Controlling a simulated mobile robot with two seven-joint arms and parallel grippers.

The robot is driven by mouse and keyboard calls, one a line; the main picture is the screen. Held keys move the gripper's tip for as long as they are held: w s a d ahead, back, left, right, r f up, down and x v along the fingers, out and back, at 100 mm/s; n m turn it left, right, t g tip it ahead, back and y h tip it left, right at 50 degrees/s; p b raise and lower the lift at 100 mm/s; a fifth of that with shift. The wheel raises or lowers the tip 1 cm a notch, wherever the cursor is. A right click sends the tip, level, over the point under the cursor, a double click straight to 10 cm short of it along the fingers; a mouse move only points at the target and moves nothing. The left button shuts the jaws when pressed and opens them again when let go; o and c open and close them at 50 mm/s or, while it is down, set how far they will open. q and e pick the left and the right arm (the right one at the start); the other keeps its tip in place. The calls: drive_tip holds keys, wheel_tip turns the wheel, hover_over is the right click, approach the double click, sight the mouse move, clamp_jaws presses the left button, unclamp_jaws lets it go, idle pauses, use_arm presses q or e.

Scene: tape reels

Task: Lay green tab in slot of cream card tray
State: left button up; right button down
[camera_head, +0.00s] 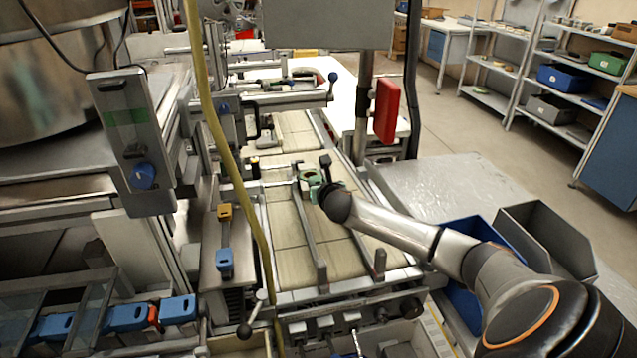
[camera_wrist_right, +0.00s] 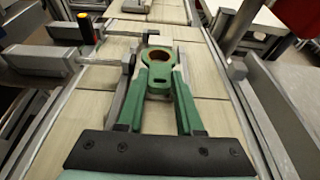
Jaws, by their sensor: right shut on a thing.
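My right gripper (camera_head: 312,184) reaches in from the right over the pale belt in the head view. In the right wrist view its two green fingers (camera_wrist_right: 158,76) are closed on a green tab (camera_wrist_right: 158,56) with a round ring end and a small slot. The ring end points away from me, and the tab appears to be above the belt. In the head view the tab is too small to separate from the green fingers. I cannot clearly make out a cream card tray or its slot in either view. My left gripper is not in view.
The pale belt (camera_head: 285,222) runs between metal rails (camera_head: 309,240). A yellow hose (camera_head: 222,135) hangs at the left. A grey post with a red box (camera_head: 387,111) stands behind. A blue bin (camera_head: 462,300) and a grey bin (camera_head: 545,240) stand at the right.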

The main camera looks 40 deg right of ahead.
drive_tip(key=shift+f, duration=0.55)
drive_tip(key=c, duration=0.6)
unclamp_jaws()
drive_tip(key=shift+o, duration=0.2)
drive_tip(key=shift+r, duration=0.75)
drive_tip(key=shift+s+a, duration=0.2)
drive_tip(key=shift+s, duration=0.15)
drive_tip(key=v, duration=1.1)
drive_tip(key=shift+s+r, duration=0.1)
